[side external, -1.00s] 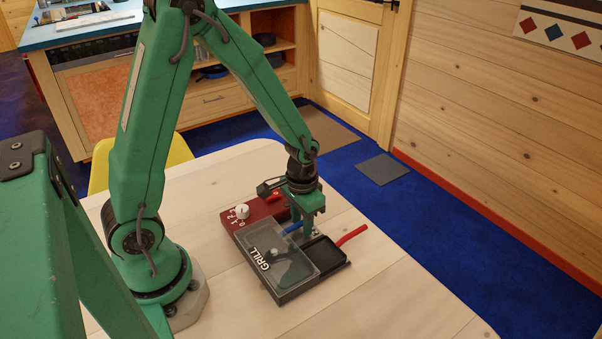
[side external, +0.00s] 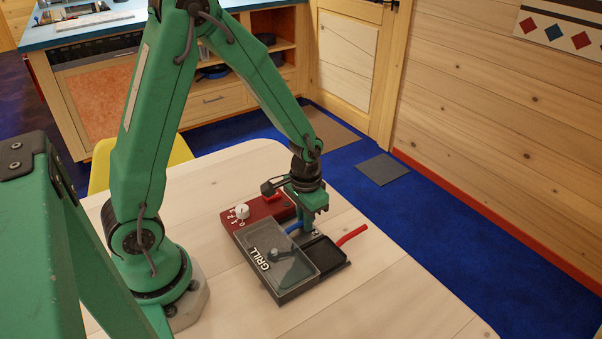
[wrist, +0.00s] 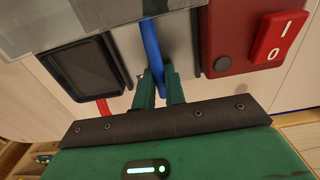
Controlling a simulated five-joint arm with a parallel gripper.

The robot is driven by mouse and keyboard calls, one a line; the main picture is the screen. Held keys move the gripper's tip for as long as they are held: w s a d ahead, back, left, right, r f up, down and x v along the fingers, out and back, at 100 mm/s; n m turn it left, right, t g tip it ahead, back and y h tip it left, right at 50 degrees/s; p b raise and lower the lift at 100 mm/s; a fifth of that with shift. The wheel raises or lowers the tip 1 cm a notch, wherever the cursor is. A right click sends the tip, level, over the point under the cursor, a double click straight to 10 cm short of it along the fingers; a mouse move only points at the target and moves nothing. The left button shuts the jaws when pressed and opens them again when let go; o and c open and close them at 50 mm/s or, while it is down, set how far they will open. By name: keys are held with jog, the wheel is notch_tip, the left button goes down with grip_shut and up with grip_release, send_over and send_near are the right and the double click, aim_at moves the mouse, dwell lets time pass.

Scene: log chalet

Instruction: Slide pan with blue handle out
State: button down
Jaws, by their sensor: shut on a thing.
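The pan's blue handle (wrist: 152,45) sticks out from under the clear lid of the grill (side external: 262,266). It also shows in the side view (side external: 294,228). The body of this pan is mostly hidden under the lid, and I cannot make out its edges. My gripper (side external: 307,230) reaches down at the far side of the grill. In the wrist view its two green fingers (wrist: 160,82) are shut on the blue handle, one on each side.
A black pan (side external: 325,252) with a red handle (side external: 352,235) sits beside it, at the grill's right. A red control box (side external: 258,213) with a white knob (side external: 242,212) and a red switch (wrist: 280,37) stands at the left. The tabletop (side external: 400,290) at the front right is clear.

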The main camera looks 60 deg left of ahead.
jog(key=shift+w, duration=4.05)
jog(key=c, duration=1.5)
grip_release()
jog(key=shift+r, duration=0.1)
jog(key=shift+r, duration=2.9)
jog(key=shift+r, duration=0.15)
